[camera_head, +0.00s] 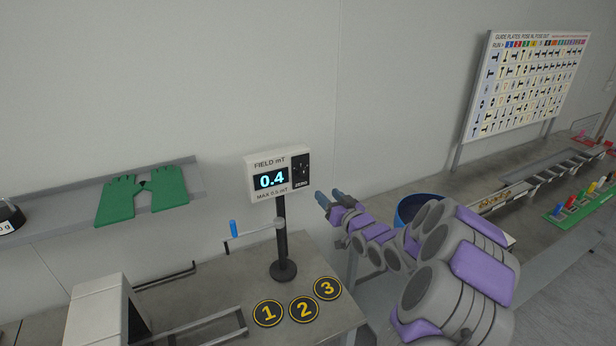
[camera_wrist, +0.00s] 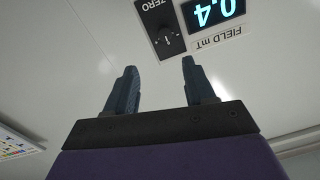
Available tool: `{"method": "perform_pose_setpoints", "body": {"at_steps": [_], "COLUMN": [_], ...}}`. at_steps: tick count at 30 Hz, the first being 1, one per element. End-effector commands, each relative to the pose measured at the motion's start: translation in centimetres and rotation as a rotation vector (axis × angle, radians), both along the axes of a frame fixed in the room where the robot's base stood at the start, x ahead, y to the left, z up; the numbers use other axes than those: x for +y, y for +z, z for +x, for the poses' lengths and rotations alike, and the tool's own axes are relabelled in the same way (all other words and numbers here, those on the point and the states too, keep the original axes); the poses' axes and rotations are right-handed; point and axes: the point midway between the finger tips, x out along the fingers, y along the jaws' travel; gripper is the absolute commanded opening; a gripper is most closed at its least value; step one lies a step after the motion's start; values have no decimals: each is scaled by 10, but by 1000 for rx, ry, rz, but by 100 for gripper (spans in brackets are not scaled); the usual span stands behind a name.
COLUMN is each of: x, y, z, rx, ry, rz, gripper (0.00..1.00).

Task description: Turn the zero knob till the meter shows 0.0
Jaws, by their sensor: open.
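The field meter (camera_head: 263,198) is a white box on a black post, and its display (camera_head: 271,180) reads 0.4. The black zero knob (camera_head: 301,170) is on the right side of the meter's face. In the wrist view the meter is upside down, with the zero knob (camera_wrist: 167,41) and the display (camera_wrist: 213,12) at the top. My gripper (camera_head: 331,197) is open and empty, to the right of the meter and slightly below the knob, apart from it. In the wrist view its two fingers (camera_wrist: 157,78) are spread, and the knob shows beyond the gap between them.
Numbered discs (camera_head: 304,309) lie on the bench in front. Green gloves (camera_head: 140,197) lie on a wall shelf at left. A blue bin (camera_head: 408,212) stands behind my arm.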

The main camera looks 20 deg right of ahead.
Motion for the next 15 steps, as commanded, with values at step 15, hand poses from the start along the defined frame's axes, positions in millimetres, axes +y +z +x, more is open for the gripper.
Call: {"method": "perform_pose_setpoints", "body": {"at_steps": [15], "x": [5], "y": [-2], "z": [84], "rx": [3], "ry": [3], "rz": [1], "gripper": [54]}}
